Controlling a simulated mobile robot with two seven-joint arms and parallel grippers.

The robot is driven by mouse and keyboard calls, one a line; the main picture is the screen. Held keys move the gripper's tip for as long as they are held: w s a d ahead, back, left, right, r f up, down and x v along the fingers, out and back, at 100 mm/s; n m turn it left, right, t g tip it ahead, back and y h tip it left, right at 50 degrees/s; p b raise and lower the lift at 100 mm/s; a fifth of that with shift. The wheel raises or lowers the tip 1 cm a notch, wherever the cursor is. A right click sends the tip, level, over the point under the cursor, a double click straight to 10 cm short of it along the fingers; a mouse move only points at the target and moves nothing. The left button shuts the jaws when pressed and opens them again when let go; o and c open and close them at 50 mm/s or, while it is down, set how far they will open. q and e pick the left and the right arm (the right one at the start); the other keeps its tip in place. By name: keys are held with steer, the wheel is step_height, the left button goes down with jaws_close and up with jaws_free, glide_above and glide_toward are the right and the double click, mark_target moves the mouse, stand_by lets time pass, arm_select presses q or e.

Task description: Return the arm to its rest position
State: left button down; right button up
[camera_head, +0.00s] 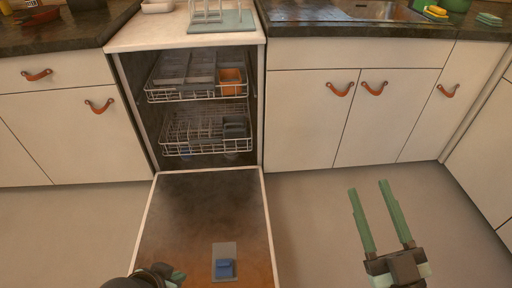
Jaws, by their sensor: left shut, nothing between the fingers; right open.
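My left gripper (173,276) is at the bottom edge, over the lower left of the open dishwasher door (200,205). Only part of it shows, and its fingers are together with nothing seen between them. My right gripper (381,217) is at the lower right, above the bare floor. Its two long green fingers are apart and empty, pointing toward the cabinets.
The dishwasher's upper rack (170,95) holds an orange item (231,80); the lower rack (185,148) holds dark items. A blue piece (225,267) sits on the door's grey patch. White cabinets (310,120) with leather pulls line the back. Floor (310,220) is clear.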

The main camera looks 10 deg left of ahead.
arm_select(q)
steer(key=w+d+r+m+t+h, duration=0.1)
steer(key=w+d+r+t+h, duration=0.15)
steer(key=w+r+t, duration=0.55)
steer(key=d+r+m+t+h+p, duration=0.1)
steer(key=d+r+m+t+h, duration=0.15)
steer(key=r, duration=0.55)
steer(key=d+r+m+t+h+p, duration=0.15)
steer(key=r+t, duration=0.25)
steer(key=r, duration=0.5)
steer(key=s+a+f+n+g+y+p, duration=0.1)
steer(key=f+g+p, duration=0.4)
steer(key=p, duration=0.6)
steer(key=s+a+f+n+g+y+p, duration=0.1)
steer(key=s+f+n+g+y+p, duration=0.2)
steer(key=s+f+g+p, duration=0.3)
step_height(320, 180, down, 2)
steer(key=n+p, duration=0.1)
steer(key=p, duration=0.3)
steer(key=shift+s+a+f+y+p, duration=0.15)
steer(key=shift+s+y+p, duration=0.05)
steer(key=shift+y+p, duration=0.2)
arm_select(e)
steer(key=s+d+f+m+g+h, duration=0.3)
steer(key=s+f+m+g+h, duration=0.2)
steer(key=s+f+g, duration=0.3)
step_height(320, 180, down, 5)
steer(key=g, duration=0.3)
steer(key=shift+r+g+h, duration=0.2)
steer(key=shift+g+h, duration=0.2)
